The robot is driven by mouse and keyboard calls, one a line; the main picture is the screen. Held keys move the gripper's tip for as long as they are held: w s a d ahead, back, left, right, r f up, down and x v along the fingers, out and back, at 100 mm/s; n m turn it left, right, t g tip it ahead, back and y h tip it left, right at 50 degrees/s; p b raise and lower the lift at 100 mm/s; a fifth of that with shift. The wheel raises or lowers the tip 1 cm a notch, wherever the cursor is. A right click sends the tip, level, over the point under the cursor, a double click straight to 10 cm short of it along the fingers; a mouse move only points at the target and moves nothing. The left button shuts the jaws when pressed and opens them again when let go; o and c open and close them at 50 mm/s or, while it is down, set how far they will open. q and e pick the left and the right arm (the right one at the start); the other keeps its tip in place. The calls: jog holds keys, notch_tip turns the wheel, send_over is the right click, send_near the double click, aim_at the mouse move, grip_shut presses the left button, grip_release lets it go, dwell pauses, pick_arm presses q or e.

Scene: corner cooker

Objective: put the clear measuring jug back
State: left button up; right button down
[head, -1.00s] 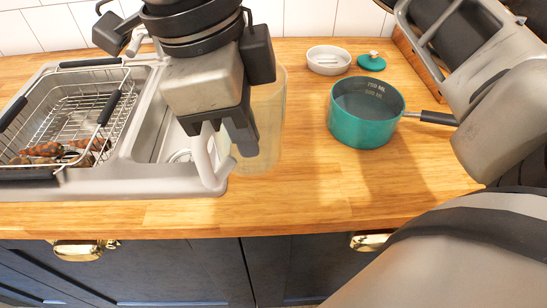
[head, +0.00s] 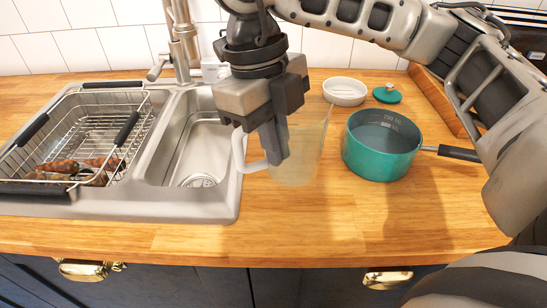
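The clear measuring jug (head: 302,158) is upright over the wooden counter, right of the sink and left of the teal pot. Its pale handle (head: 240,152) points left. My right gripper (head: 274,150) comes down from above and is shut on the jug at its handle side. Its dark fingers hide part of the handle and the jug's left wall. I cannot tell whether the jug's base touches the counter. My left gripper is not in view.
A teal pot (head: 366,158) with a handle stands right of the jug. A white dish (head: 345,94) and a teal lid (head: 387,95) lie behind it. The sink (head: 182,190) and a wire basket (head: 100,130) are at left. The front counter is clear.

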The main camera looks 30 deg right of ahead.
jog(key=shift+w+d+f, duration=0.2)
jog(key=shift+w+f, duration=0.25)
jog(key=shift+f, duration=0.15)
jog(key=shift+w+d+f, duration=0.2)
jog(key=shift+w+f, duration=0.25)
jog(key=shift+f, duration=0.1)
jog(key=f, duration=0.3)
jog(key=shift+w+d+f, duration=0.1)
jog(key=shift+w+f, duration=0.2)
jog(key=shift+f, duration=0.1)
jog(key=shift+f, duration=0.2)
jog(key=c, duration=1.6)
grip_release()
